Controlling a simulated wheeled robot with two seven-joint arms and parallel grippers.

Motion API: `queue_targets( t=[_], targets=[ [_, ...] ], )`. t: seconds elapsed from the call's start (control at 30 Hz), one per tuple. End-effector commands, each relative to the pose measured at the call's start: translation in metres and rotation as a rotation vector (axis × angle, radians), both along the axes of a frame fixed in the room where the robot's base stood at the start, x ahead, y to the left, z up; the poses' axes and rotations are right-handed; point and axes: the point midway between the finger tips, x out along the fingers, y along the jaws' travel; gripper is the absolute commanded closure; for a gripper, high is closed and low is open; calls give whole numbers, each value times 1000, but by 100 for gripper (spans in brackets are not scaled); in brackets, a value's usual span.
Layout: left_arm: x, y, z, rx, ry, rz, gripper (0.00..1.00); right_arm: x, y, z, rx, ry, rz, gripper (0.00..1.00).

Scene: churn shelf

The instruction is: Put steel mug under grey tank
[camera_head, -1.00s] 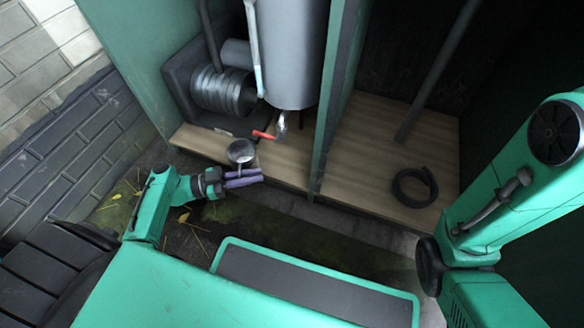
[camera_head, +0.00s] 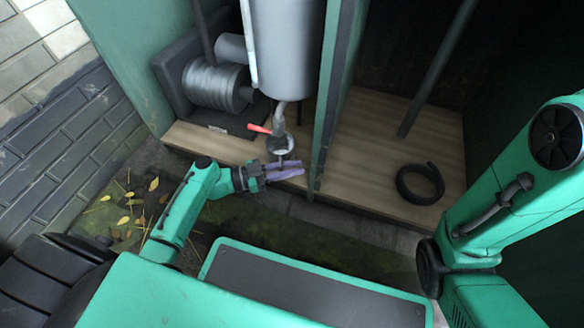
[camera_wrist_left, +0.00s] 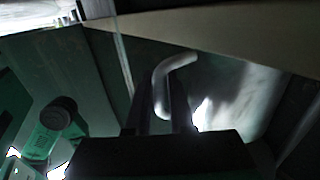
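The grey tank (camera_head: 286,55) hangs at the top of the head view, with a metal tap (camera_head: 279,116) and a red lever (camera_head: 259,128) at its bottom. The steel mug (camera_head: 281,146) is at the tap's lower end, which overlaps its mouth. My left gripper (camera_head: 284,172) has its purple fingers shut on the mug's handle from the front. In the left wrist view the curved handle (camera_wrist_left: 162,88) sits between the dark fingers, and the mug body (camera_wrist_left: 235,95) is beyond it. I cannot tell whether the mug touches the shelf. My right gripper is out of view.
The wooden shelf (camera_head: 215,146) runs below the tank. A green upright panel (camera_head: 327,100) stands close to the mug's right. A ribbed metal drum (camera_head: 212,84) is at left. A black hose ring (camera_head: 419,184) lies on the right-hand boards, which are otherwise mostly clear.

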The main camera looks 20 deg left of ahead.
Motion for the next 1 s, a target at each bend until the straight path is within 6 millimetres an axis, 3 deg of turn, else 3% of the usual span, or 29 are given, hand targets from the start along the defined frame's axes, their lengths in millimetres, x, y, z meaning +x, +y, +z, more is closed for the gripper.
queue_targets(
  t=[0.4, 0.53, 0.8, 1.0],
  targets=[
    [-1, 2, 5, 1, 1, 1, 56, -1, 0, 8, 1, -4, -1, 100],
    [-13, 23, 6, 0, 4, 3, 56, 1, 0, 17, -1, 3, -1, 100],
    [-50, 85, 6, 0, 2, 3, 56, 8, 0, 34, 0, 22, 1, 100],
    [-61, 104, 3, -1, -1, 0, 56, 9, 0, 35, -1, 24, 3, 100]
  ],
)
